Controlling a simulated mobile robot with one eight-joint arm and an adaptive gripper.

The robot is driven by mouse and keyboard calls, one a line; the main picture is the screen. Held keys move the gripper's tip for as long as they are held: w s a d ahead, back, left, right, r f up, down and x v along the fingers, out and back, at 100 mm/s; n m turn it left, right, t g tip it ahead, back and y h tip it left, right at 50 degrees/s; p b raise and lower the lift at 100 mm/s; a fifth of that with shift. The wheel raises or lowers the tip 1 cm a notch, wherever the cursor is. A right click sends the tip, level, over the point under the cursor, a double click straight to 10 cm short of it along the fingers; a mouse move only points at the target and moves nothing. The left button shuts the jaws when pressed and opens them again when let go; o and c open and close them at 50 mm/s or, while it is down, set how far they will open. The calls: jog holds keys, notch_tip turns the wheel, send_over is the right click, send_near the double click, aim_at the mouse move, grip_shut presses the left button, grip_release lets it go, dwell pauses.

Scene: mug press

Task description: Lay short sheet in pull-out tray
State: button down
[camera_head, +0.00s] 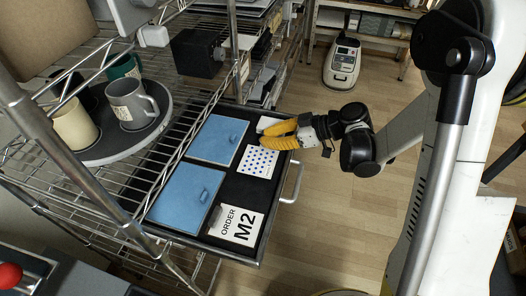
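The pull-out tray (233,188) is drawn out of the wire rack and has a dark floor. A short white sheet with blue dots (258,162) lies in its right-hand section, above a white card reading "ORDER M2" (237,225). A small white piece (267,123) shows just beyond the fingers; I cannot tell what it is. My gripper (267,138), with yellow fingers, is over the tray's right side, at the upper edge of the dotted sheet. The fingers lie close together from this angle, and whether they touch the sheet is unclear.
Two blue lidded panels (218,139) (186,197) fill the tray's left section. A silver handle (292,182) juts from its right side. Several mugs (133,104) stand on a round dark tray on the rack. A black box (197,53) sits above. Wooden floor lies open at right.

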aim_at(264, 148)
jog(key=shift+w+a+f, duration=0.25)
jog(key=shift+a+f, duration=0.2)
notch_tip(264, 148, down, 4)
jog(key=shift+r+b, duration=0.1)
jog(key=shift+b, duration=1.1)
jog(key=shift+r, duration=0.1)
jog(key=c, duration=1.6)
grip_release()
